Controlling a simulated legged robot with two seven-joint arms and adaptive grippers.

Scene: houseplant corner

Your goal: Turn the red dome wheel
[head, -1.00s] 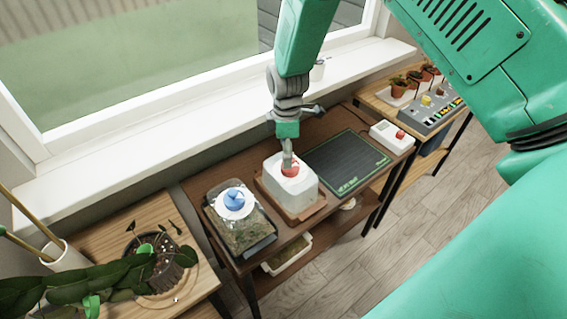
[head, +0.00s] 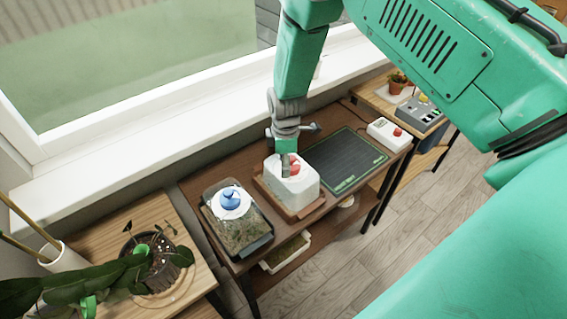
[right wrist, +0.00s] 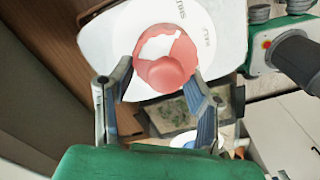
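The red dome wheel (head: 294,166) sits on top of a white rounded box (head: 298,189) on the dark wooden bench. In the right wrist view the wheel (right wrist: 168,70) shows a white patch and a round red knob. My right gripper (head: 285,168) is at the wheel, partly covering it in the head view. In the right wrist view its fingers (right wrist: 160,72) are spread, one on each side of the wheel. Their tips are close to its rim; I cannot tell whether they touch. My left gripper is not in view.
Left of the box is a tray-like container (head: 240,226) with a blue knob (head: 230,199) on white. Right of it lie a dark mat (head: 345,160) and a small white box with a red button (head: 390,134). A potted plant (head: 150,265) stands at the lower left.

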